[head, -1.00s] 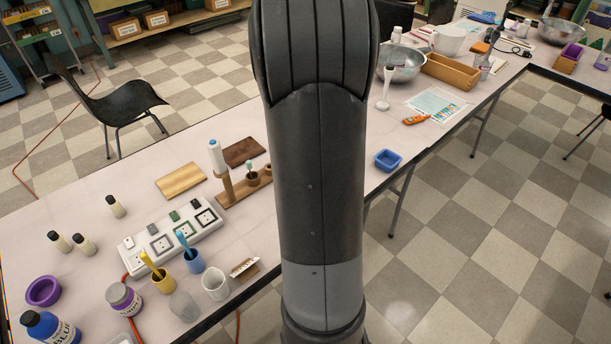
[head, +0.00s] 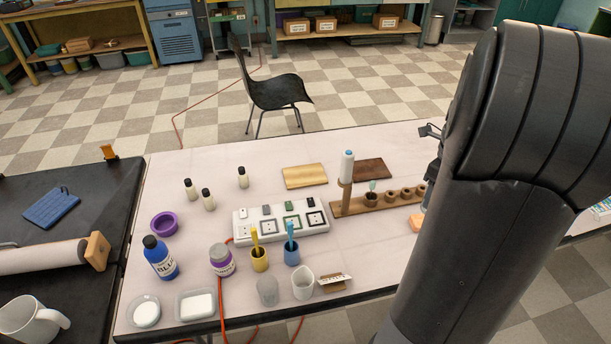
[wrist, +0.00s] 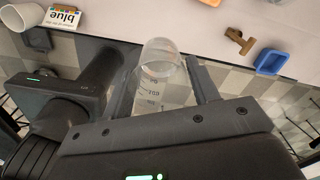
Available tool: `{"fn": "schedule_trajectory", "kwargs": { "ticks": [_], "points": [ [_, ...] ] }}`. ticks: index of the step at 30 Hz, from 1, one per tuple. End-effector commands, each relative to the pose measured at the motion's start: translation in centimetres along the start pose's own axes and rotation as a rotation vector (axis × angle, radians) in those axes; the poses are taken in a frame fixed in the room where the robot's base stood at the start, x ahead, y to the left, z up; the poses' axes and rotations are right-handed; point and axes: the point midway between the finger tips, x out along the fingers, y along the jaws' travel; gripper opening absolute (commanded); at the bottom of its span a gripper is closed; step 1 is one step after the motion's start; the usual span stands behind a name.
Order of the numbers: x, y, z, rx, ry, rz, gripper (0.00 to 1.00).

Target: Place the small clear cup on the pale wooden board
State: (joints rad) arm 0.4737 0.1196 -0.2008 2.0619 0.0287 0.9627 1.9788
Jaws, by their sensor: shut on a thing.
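The small clear cup (wrist: 158,82), with printed marks on its side, is between the two fingers of my gripper (wrist: 162,66) in the wrist view. My gripper is shut on it. In the head view my arm covers most of the gripper and I cannot make out the cup clearly. The pale wooden board (head: 305,176) lies flat and bare near the far edge of the white table, left of the dark wooden board (head: 371,169). My gripper is to the right of both boards in the head view.
A blue tray (wrist: 272,62) shows in the wrist view.

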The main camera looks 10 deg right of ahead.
Motion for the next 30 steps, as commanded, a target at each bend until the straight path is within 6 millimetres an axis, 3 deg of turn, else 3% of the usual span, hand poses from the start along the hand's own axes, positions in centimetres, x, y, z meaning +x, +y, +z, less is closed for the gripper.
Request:
{"fn": "schedule_trajectory", "kwargs": {
  "ticks": [5, 17, 23, 30],
  "points": [
    [-2.1, -0.1, 0.2, -0.002, 0.000, 0.000, 0.32],
    [-2.7, -2.2, 5.5, -0.036, 0.003, -0.002, 0.32],
    [-3.2, -3.5, 10.6, -0.069, 0.004, -0.004, 0.32],
    [-3.5, -4.1, 20.2, -0.135, 0.005, -0.006, 0.32]
  ]
}}
